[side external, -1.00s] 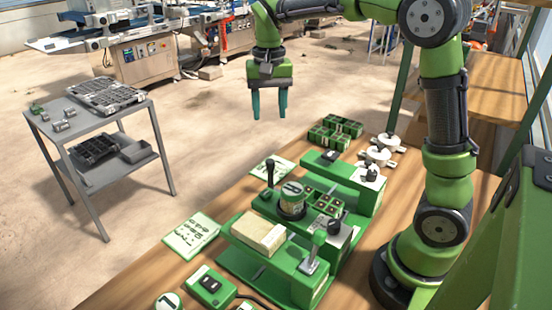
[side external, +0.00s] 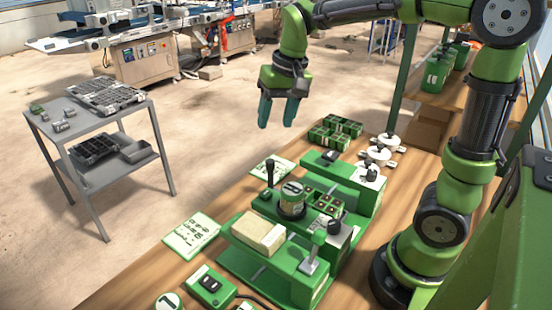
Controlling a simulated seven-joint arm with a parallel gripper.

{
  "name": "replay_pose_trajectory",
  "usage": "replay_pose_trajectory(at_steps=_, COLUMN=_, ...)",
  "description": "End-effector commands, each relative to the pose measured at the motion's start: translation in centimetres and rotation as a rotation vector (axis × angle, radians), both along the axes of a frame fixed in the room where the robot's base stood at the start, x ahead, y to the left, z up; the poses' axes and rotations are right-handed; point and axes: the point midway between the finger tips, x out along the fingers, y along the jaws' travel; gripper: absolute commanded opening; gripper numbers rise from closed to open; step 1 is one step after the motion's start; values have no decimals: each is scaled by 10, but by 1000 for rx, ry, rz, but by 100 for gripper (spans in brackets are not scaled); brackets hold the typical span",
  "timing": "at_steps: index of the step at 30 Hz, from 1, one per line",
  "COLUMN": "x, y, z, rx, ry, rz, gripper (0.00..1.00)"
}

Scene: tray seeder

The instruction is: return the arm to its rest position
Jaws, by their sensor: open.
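My gripper (side external: 278,112) hangs in the air at the upper middle of the side external view. Its two dark teal fingers point down and stand apart, with nothing between them. It is above and behind the green tray seeder (side external: 258,276), clear of it. My arm rises from its base on the right of the wooden bench and bends over to the left at the top.
Green seed trays (side external: 335,131) and white round parts (side external: 377,156) sit on the bench behind the seeder. A printed card (side external: 191,236) and a green switch box (side external: 211,287) lie in front. A grey cart (side external: 100,141) stands left. A green post (side external: 396,85) rises near the arm.

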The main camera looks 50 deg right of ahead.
Motion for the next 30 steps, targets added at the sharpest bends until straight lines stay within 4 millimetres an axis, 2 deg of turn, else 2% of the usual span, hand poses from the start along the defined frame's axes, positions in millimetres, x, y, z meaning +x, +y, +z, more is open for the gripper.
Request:
replay_pose_trajectory(at_steps=1, x=-17, y=9, z=2, rx=13, ry=-54, rz=32, gripper=52)
replay_pose_trajectory(at_steps=6, x=-67, y=34, z=-1, rx=34, ry=-228, rz=121, gripper=52)
replay_pose_trajectory(at_steps=12, x=-111, y=50, z=-9, rx=34, ry=-377, rz=164, gripper=52)
replay_pose_trajectory(at_steps=17, x=-126, y=53, z=-6, rx=30, ry=-427, rz=171, gripper=52)
replay_pose_trajectory(at_steps=30, x=-126, y=53, z=-1, rx=27, ry=-445, rz=170, gripper=52)
